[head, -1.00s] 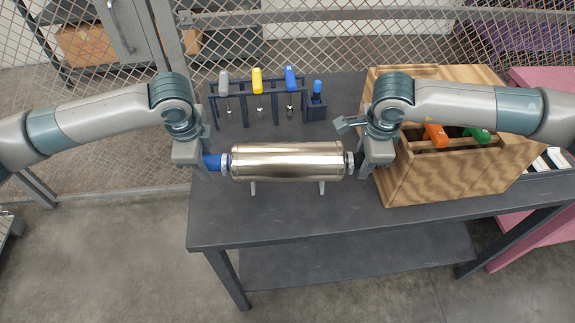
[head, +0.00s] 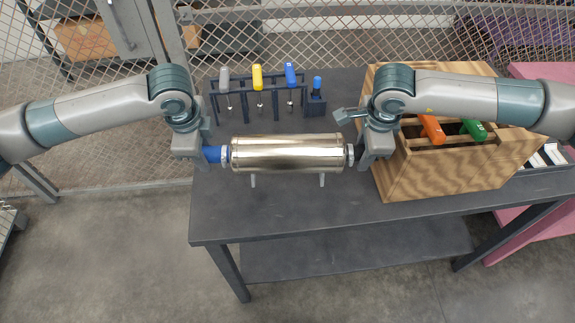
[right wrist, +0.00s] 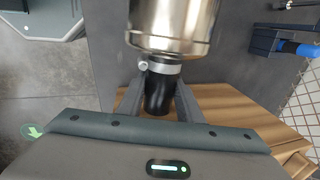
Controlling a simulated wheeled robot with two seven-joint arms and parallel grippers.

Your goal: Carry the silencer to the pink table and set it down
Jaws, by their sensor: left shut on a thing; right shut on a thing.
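The silencer (head: 287,153) is a shiny metal cylinder with a blue end on the left and a black end on the right. It lies level across the middle of the head view, over the dark table. My left gripper (head: 203,154) is shut on its blue end. My right gripper (head: 362,157) is shut on its other end; in the right wrist view the fingers (right wrist: 160,100) close around the black end of the silencer (right wrist: 172,25). The pink table (head: 512,232) shows only in part at the far right, behind the wooden crate and the dark table.
The dark table (head: 300,215) is below the silencer. A wooden crate (head: 430,180) with orange and green-handled tools stands close by my right gripper. A tool rack (head: 245,85) with several handles stands behind. A mesh fence (head: 120,140) is at the back left. Floor in front is clear.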

